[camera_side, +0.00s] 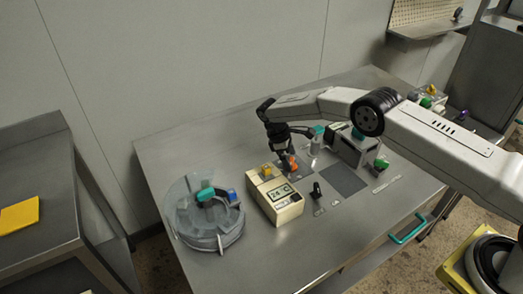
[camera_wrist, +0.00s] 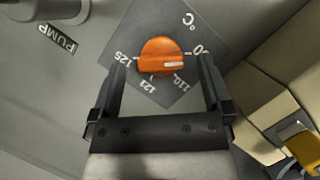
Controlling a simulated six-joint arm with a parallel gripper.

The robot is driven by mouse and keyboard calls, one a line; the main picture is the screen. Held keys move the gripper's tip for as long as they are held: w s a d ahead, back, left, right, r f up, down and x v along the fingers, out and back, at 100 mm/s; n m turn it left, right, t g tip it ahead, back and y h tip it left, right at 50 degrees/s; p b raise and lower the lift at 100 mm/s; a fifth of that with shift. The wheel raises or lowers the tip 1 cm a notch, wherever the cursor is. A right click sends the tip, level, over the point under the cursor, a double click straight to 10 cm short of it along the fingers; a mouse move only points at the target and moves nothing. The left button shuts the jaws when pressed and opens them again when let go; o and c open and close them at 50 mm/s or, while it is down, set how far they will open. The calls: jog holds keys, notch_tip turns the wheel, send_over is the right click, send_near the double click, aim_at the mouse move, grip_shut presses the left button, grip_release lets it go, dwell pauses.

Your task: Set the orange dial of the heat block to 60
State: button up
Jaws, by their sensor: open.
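The orange dial (camera_wrist: 162,56) sits on a dark grey plate (camera_wrist: 205,30) marked °C, with readable labels 125, 121 and 110 and a partly legible one ending in 0 at right. The dial's white mark points right, between 110 and that label. My gripper (camera_wrist: 162,70) is open, its fingers on either side of the dial, apart from it as far as I can tell. In the side view my gripper (camera_side: 287,153) is right over the orange dial (camera_side: 291,163), which it partly hides. A beige box (camera_side: 275,197) with a display reading about 24 °C stands in front of it.
A round clear-lidded vessel (camera_side: 207,215) with a teal handle stands left of the box. A dark flat plate (camera_side: 343,179) and a small black lever (camera_side: 317,190) lie to the right.

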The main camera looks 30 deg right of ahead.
jog(key=v, duration=0.6)
jog(key=shift+r, duration=0.4)
jog(key=shift+w+a, duration=0.1)
notch_tip(320, 180, up, 6)
jog(key=m+t+y, duration=0.2)
send_over(292, 164)
jog(key=s+d+r+m+t, duration=0.1)
jog(key=s+r+m, duration=0.25)
jog(key=s, duration=0.45)
jog(key=s+d+r+m+t, duration=0.1)
jog(key=s+m, duration=0.1)
jog(key=s, duration=0.7)
jog(key=s+d+r+m+t+y, duration=0.1)
jog(key=s, duration=0.9)
jog(key=shift+r+m+t, duration=0.2)
jog(key=shift+m+t, duration=0.15)
jog(key=shift+t, duration=0.05)
